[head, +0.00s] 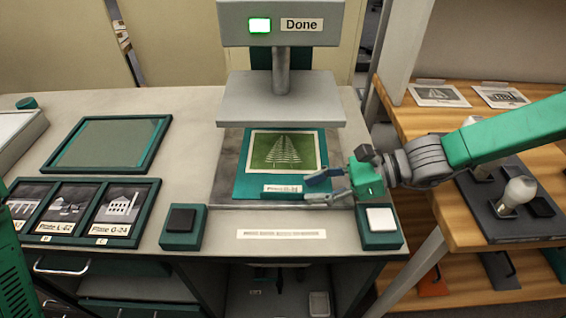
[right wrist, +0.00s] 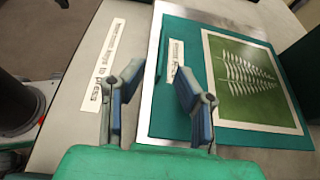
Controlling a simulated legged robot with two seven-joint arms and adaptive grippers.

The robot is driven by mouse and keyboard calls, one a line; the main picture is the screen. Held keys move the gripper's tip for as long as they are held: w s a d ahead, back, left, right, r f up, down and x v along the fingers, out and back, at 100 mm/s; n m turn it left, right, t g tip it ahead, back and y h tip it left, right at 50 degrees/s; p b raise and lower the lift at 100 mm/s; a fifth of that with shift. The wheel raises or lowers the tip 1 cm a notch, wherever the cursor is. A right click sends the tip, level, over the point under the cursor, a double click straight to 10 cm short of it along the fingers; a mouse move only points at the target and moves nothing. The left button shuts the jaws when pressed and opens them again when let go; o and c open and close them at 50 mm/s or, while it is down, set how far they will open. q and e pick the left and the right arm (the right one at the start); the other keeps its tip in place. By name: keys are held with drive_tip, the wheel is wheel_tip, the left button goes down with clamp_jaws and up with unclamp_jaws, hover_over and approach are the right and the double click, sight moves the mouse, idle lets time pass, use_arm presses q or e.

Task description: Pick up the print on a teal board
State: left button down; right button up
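The print (head: 283,151), a pale tree or fern shape on green with a cream border, lies on a teal board (head: 243,188) on the press bed. In the right wrist view the print (right wrist: 255,85) and the board (right wrist: 245,138) show at right. The board has a small label near its front edge. My right gripper (head: 316,188) is at the board's front right corner, its fingers spread. In the right wrist view my right gripper (right wrist: 157,88) has one finger over the board and one beyond its edge. Contact cannot be told. My left gripper is not in view.
The press head (head: 280,98) stands raised over the bed, under a "Done" sign (head: 301,25) with a green light. A black button (head: 181,219) and a white button (head: 381,218) flank the front. A teal frame (head: 110,145) and several labelled plates (head: 118,214) lie at left.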

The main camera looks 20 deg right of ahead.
sight(294, 192)
drive_tip(key=b+x, duration=0.2)
drive_tip(key=x, duration=0.2)
drive_tip(key=shift+f, duration=0.25)
drive_tip(key=shift+w+a, duration=0.1)
drive_tip(key=shift+a, duration=0.05)
clamp_jaws()
drive_tip(key=shift+r, duration=0.1)
drive_tip(key=shift+r, duration=0.1)
